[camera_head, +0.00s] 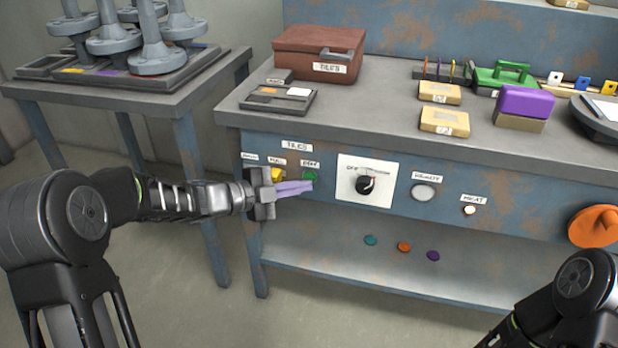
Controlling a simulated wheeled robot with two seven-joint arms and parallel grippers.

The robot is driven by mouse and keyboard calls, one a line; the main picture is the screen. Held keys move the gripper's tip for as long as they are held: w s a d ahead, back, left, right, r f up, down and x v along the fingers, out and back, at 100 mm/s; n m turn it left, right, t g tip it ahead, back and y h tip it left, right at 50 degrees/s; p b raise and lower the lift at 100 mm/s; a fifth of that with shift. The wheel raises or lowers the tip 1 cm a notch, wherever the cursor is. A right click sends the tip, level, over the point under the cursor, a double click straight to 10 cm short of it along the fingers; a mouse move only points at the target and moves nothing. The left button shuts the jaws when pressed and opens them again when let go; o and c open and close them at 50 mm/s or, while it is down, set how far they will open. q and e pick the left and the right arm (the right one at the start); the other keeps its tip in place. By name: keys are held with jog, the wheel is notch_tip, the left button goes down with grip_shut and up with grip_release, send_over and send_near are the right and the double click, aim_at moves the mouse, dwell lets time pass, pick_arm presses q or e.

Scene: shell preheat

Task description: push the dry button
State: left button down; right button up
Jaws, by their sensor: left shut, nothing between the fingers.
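On the front panel of the bench, under the "TILES" label, is a green button (310,175) with a small label above it that is hard to read and may say "DRY". A yellow button (278,174) sits just left of it, partly hidden by my gripper. My left gripper (311,185) is shut and empty, its purple-grey fingers pointing right. The fingertips overlap the lower edge of the green button in the picture; I cannot tell whether they touch it. My right arm shows at the lower right, but its gripper is out of view.
Right of the buttons are a white dial plate (349,190) with a black knob (366,185), a grey round button (424,192), a small white button (469,210) and an orange wheel (596,226). The lower shelf (330,262) holds three small coloured discs. A side table (150,97) stands left.

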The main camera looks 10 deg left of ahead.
pick_arm(q)
jog(key=shift+s, duration=0.3)
jog(key=s, duration=0.5)
jog(key=shift+a, duration=0.2)
dwell(0.8)
